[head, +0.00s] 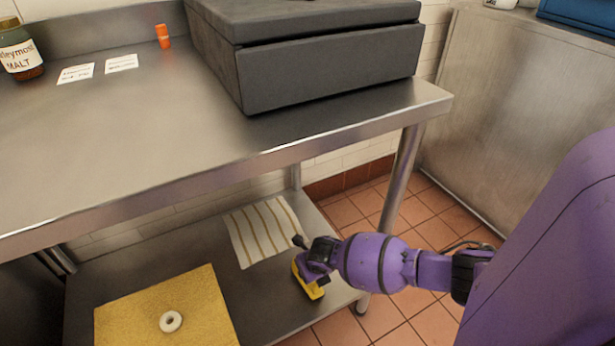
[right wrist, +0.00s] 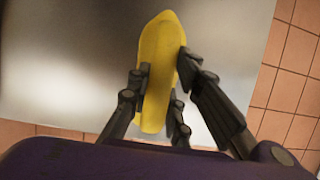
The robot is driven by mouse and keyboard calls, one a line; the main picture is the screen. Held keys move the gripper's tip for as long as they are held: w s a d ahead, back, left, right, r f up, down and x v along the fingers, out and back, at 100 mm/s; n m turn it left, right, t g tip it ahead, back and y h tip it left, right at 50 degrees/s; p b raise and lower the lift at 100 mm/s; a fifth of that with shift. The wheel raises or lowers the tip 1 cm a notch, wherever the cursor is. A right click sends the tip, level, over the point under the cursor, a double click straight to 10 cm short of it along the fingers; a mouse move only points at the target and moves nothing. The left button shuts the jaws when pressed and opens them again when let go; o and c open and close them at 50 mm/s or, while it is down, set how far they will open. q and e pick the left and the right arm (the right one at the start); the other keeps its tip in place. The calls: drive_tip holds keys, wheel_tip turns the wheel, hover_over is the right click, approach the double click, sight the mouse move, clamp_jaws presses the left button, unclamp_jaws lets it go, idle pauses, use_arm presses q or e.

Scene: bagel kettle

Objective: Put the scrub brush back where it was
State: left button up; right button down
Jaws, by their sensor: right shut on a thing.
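The yellow scrub brush (right wrist: 158,60) is between the fingers of my right gripper (right wrist: 162,80), which is shut on it. In the head view the brush (head: 308,284) is at the right end of the lower steel shelf (head: 190,252), partly hidden by my right gripper (head: 302,264). I cannot tell whether the brush touches the shelf. My left gripper is not in view.
A striped cloth (head: 263,232) lies on the lower shelf, left of the brush. A yellow mat (head: 195,290) with a white ring (head: 171,321) lies further left. The steel tabletop (head: 150,130) overhangs the shelf, and a table leg (head: 402,180) stands at the right.

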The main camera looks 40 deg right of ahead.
drive_tip(key=shift+f, duration=0.15)
drive_tip(key=c, duration=1.6)
unclamp_jaws()
